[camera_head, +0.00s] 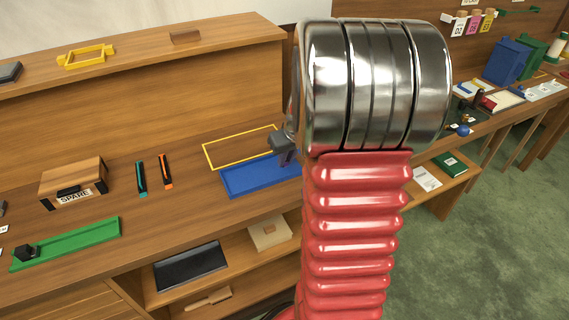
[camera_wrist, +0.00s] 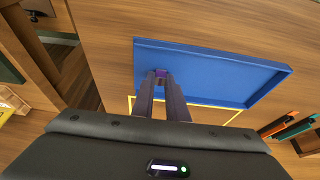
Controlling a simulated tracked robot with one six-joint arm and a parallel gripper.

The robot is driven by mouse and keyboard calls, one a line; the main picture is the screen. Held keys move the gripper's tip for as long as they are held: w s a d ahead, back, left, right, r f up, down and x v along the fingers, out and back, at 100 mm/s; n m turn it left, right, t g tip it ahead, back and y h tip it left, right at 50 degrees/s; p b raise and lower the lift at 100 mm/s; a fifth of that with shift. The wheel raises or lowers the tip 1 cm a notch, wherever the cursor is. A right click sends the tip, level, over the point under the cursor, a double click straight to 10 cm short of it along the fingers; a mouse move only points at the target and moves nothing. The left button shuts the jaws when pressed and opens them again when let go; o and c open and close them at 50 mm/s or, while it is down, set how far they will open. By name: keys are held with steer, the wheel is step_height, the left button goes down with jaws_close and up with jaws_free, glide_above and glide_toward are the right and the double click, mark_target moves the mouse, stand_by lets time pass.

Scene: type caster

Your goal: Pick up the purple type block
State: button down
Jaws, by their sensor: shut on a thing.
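The purple type block (camera_wrist: 160,73) shows in the wrist view as a small purple piece between my fingertips. My gripper (camera_wrist: 161,78) is shut on it, over the blue tray (camera_wrist: 215,72). I cannot tell whether the block touches the tray floor. In the head view my gripper (camera_head: 285,156) is at the right part of the blue tray (camera_head: 250,182), and my arm covers the area to its right. The block cannot be made out in the head view.
A yellow outlined rectangle (camera_head: 215,163) lies behind the tray. A teal and an orange tool (camera_head: 165,171) lie to the left, near a wooden SPARE box (camera_head: 72,178). A green tray (camera_head: 75,242) holds a black piece. A shelf below holds a dark tray (camera_head: 190,266).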

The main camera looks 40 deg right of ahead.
steer(key=shift+r, duration=0.1)
stand_by(0.3)
step_height(320, 180, up, 10)
stand_by(0.5)
